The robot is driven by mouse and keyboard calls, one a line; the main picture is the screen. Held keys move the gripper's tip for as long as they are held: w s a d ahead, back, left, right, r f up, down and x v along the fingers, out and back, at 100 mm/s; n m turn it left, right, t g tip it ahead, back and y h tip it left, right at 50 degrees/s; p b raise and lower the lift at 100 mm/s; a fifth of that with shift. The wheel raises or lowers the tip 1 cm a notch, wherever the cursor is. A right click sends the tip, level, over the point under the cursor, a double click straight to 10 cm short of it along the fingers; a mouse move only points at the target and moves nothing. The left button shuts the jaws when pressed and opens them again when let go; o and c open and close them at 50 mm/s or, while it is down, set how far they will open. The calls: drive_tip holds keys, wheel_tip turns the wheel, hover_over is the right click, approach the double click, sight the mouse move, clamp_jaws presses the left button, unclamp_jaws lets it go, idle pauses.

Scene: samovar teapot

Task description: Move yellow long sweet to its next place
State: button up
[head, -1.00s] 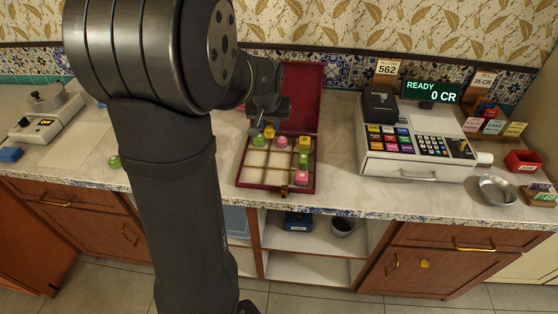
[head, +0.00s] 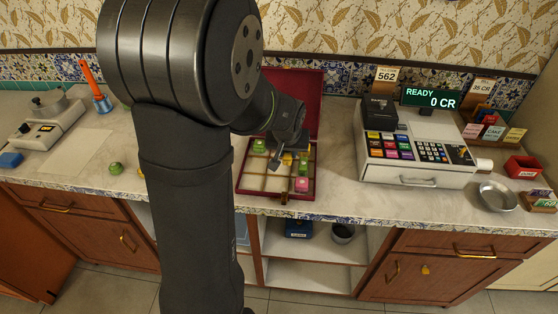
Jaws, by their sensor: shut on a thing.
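My gripper (head: 280,160) is over the sweet box (head: 243,186) and shut on a yellow sweet (head: 288,158), which shows small at the jaws. I cannot tell whether the sweet touches the box floor. The box is open, with a dark red lid (head: 303,95) raised behind and a divided tray. A green sweet (head: 258,146) sits in a back-left compartment. A pink sweet (head: 301,184) sits in the front right. Another green sweet (head: 303,158) shows at the right of the gripper. My arm hides part of the box's back.
On the counter at left are a green sweet (head: 116,168) and a yellow thing partly behind my arm (head: 140,171). A scale (head: 45,125) stands far left. A cash register (head: 412,150) and metal bowl (head: 497,196) stand right. Several front compartments look empty.

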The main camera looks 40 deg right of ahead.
sight(279, 169)
drive_tip(key=w, duration=0.1)
drive_tip(key=w+f, duration=0.2)
drive_tip(key=shift+w+a, duration=0.15)
drive_tip(key=shift+a, duration=0.2)
drive_tip(key=shift+f, duration=2)
drive_tip(key=o, duration=1)
drive_tip(key=shift+f, duration=0.1)
drive_tip(key=v, duration=1.2)
drive_tip(key=x, duration=1.2)
